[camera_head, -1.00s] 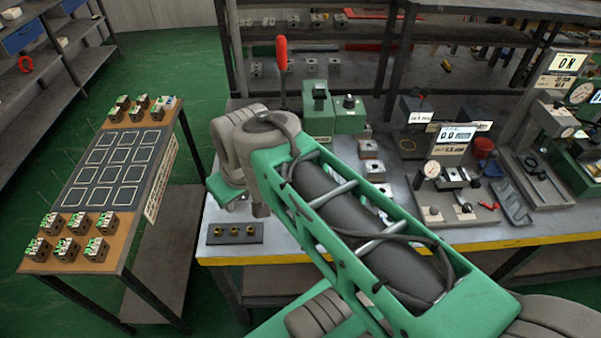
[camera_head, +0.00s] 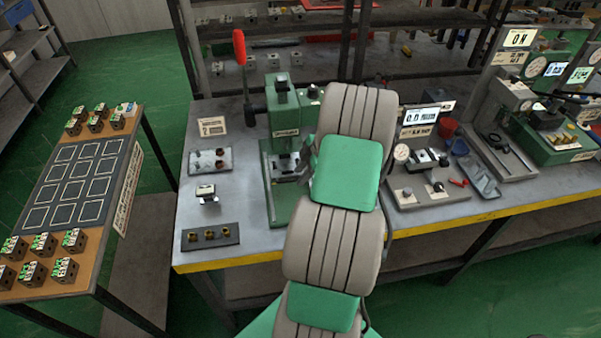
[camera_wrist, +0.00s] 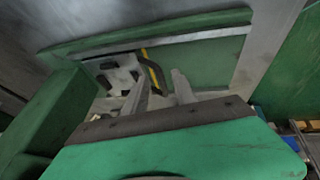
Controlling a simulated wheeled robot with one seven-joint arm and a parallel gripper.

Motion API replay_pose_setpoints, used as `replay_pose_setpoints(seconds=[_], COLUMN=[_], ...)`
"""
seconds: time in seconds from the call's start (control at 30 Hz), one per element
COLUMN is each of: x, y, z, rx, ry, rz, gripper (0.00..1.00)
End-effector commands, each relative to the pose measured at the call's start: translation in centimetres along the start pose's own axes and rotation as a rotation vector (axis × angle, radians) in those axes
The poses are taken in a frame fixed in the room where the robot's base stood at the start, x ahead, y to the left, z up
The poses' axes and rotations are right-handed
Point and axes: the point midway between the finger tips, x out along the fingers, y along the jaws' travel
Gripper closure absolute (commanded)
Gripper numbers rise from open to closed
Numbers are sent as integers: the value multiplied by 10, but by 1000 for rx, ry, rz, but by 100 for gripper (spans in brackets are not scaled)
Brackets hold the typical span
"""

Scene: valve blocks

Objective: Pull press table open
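The green press (camera_head: 283,115) stands on the workbench with its red-handled lever (camera_head: 240,50) upright at its left. Its grey press table (camera_head: 286,168) sits low in the press, partly hidden by my arm in the head view. In the wrist view, the grey table (camera_wrist: 118,74) lies over the green base (camera_wrist: 205,62), with a yellow strip and a dark bar at its right side. My gripper (camera_wrist: 162,84) has its two fingers apart, near the dark bar. I cannot tell whether they touch it. In the head view my arm hides the fingers.
On the bench left of the press are a grey tray (camera_head: 210,161), a small block (camera_head: 207,194) and a dark plate with brass fittings (camera_head: 210,236). A gauge fixture (camera_head: 428,185) stands right of my arm. A side table (camera_head: 125,185) holds valve blocks.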

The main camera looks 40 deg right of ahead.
Motion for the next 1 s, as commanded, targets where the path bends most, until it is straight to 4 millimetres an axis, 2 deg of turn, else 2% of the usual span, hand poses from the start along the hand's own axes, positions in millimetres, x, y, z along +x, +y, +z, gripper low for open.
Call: replay_pose_setpoints(seconds=[0.13,0.33,0.73,1.0], x=[10,11,11,11], y=[0,0,0,0], z=[0,0,0,0], rx=[0,0,1,2], ry=[0,-1,-1,-1], rz=[1,1,1,0], gripper=[68,68,99,100])
